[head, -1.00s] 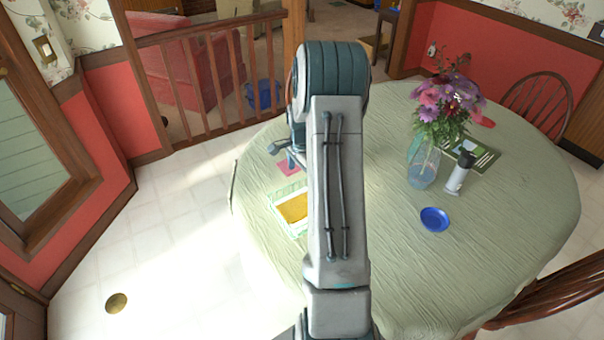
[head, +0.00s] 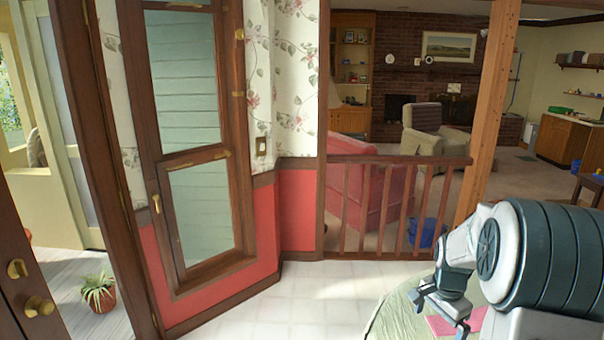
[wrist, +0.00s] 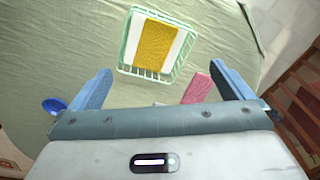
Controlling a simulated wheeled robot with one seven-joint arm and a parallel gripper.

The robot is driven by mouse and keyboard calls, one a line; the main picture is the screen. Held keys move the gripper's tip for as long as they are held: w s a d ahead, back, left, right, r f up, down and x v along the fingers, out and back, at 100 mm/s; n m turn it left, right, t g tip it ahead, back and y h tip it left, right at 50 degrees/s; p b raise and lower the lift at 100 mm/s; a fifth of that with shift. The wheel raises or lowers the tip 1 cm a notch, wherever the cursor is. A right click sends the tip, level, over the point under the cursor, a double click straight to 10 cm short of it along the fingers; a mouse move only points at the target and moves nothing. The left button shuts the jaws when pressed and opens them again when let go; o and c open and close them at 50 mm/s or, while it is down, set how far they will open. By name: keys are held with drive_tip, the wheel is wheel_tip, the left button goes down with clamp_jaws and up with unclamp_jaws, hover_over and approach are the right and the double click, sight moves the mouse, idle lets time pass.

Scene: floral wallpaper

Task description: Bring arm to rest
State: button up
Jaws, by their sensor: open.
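My gripper (head: 442,305) is at the lower right of the head view, over the edge of the green-covered table (head: 398,315). In the wrist view its two blue fingers (wrist: 165,90) are spread wide apart with nothing held between them. My arm is bent, its large dark-ribbed joint at the right edge of the head view. Below the gripper, the wrist view shows a light green wire basket (wrist: 127,45) holding a yellow and white item (wrist: 158,42). A pink block (wrist: 200,88) lies beside the right finger.
A wooden railing (head: 395,165) stands behind the table, with a red armchair (head: 365,195) and a blue bin (head: 427,232) beyond. The pale floor (head: 300,295) left of the table is clear. A potted plant (head: 99,293) stands beyond the door.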

drive_tip(key=s+a+r+n+t, duration=0.1)
drive_tip(key=s+a+r+n, duration=0.5)
drive_tip(key=s+a+r, duration=0.35)
drive_tip(key=s+a+r+n+t, duration=0.2)
drive_tip(key=s+a+n, duration=0.5)
drive_tip(key=s, duration=0.4)
drive_tip(key=shift+s+a+y, duration=0.15)
drive_tip(key=shift+a+y, duration=0.1)
drive_tip(key=shift+y, duration=0.05)
drive_tip(key=shift+r, duration=0.1)
